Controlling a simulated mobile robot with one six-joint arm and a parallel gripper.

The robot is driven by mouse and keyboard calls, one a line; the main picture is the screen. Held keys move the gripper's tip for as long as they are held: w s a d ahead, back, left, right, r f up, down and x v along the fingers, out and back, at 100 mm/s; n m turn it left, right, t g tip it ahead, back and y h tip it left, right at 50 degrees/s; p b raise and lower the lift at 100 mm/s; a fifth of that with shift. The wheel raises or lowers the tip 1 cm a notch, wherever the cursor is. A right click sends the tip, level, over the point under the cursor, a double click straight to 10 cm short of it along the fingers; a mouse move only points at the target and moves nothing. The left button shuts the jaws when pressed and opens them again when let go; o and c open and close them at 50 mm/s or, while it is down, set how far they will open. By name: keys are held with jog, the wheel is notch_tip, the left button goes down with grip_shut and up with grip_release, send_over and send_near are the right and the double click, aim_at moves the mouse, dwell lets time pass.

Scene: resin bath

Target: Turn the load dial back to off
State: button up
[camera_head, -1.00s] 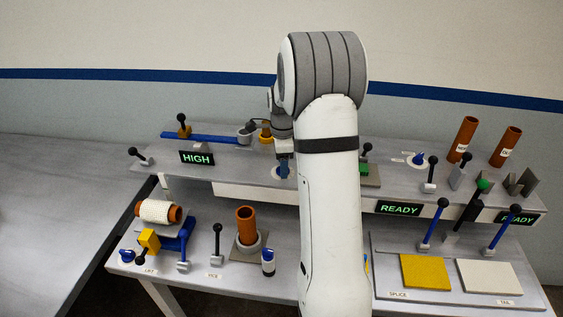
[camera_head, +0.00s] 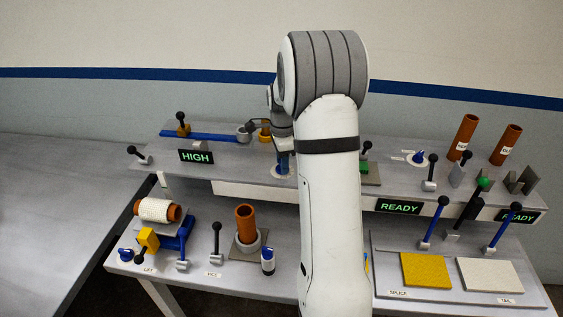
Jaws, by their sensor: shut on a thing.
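A blue dial (camera_head: 283,168) on a pale round base stands on the raised shelf, left of my forearm. My gripper (camera_head: 283,153) is over it from above and is shut on it. The fingers and much of the dial's top are hard to make out, and no label for it is readable. A dark display (camera_head: 196,156) to its left reads HIGH in green.
My forearm hides the middle of the bench. A blue dial (camera_head: 418,157) and a lever (camera_head: 430,172) stand right of it. The grey table (camera_head: 60,210) at left is clear.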

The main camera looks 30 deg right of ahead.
jog(key=n+b, duration=0.1)
jog(key=n, duration=0.3)
jog(key=shift+w+b, duration=0.15)
jog(key=shift+b, duration=0.15)
jog(key=n+b, duration=0.1)
jog(key=n, duration=0.4)
jog(key=shift+r, duration=0.15)
jog(key=n+b, duration=0.1)
jog(key=n, duration=0.2)
jog(key=shift+n, duration=0.3)
jog(key=n, duration=0.4)
jog(key=shift+n+b, duration=0.3)
jog(key=shift+b, duration=0.05)
jog(key=n, duration=0.3)
jog(key=shift+n, duration=0.3)
jog(key=n, duration=0.3)
jog(key=shift+n+b, duration=0.3)
jog(key=shift+b, duration=0.1)
jog(key=n, duration=0.3)
jog(key=shift+n, duration=0.3)
jog(key=shift+r+n, duration=0.1)
jog(key=shift+n, duration=1.7)
